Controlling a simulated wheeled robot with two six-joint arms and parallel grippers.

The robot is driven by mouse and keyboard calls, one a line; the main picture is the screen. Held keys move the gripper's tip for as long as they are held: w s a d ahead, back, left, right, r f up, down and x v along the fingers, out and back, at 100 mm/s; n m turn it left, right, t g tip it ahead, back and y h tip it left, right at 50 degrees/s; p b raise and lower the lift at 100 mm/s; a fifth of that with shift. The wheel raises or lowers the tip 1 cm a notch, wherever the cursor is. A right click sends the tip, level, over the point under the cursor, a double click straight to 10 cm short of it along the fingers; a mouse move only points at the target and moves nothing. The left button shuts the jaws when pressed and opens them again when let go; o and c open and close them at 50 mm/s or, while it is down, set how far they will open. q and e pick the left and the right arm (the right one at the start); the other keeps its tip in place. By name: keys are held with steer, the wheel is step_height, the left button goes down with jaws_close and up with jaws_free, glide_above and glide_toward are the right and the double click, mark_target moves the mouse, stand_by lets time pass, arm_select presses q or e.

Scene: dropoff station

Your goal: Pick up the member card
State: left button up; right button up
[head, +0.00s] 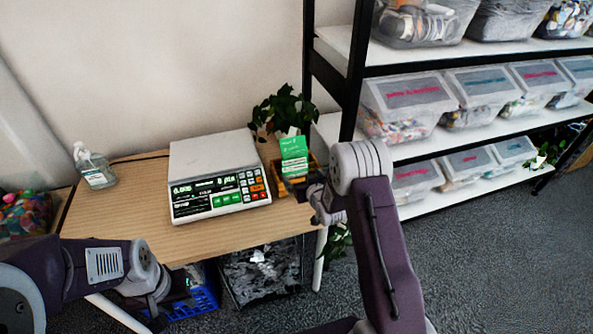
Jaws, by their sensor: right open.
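A green card with white print (293,147), which looks like the member card, stands upright at the right end of the table. It is in or just behind a small wooden holder (276,172); its lower part is hard to make out. My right gripper (300,187) is open at the front of the holder, just below the card. The arm partly hides the holder's right side, and I cannot see any contact. My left gripper (168,308) is low, in front of and below the table edge, away from the card. Its fingers are dark and unclear.
A scale (215,163) fills the middle of the wooden table (130,215), left of the holder. A pump bottle (95,168) stands at the back left. A plant (284,112) is behind the card. A shelf (425,58) with bins rises at right. A blue crate (203,300) is below.

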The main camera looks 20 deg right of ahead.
mark_target(295, 169)
steer(key=shift+w+f, duration=0.25)
steer(key=shift+w, duration=0.25)
steer(key=shift+w+a, duration=0.2)
steer(key=x, duration=0.5)
steer(key=shift+r, duration=0.15)
steer(key=shift+s, duration=0.1)
steer(key=shift+c, duration=0.9)
steer(key=c, duration=0.9)
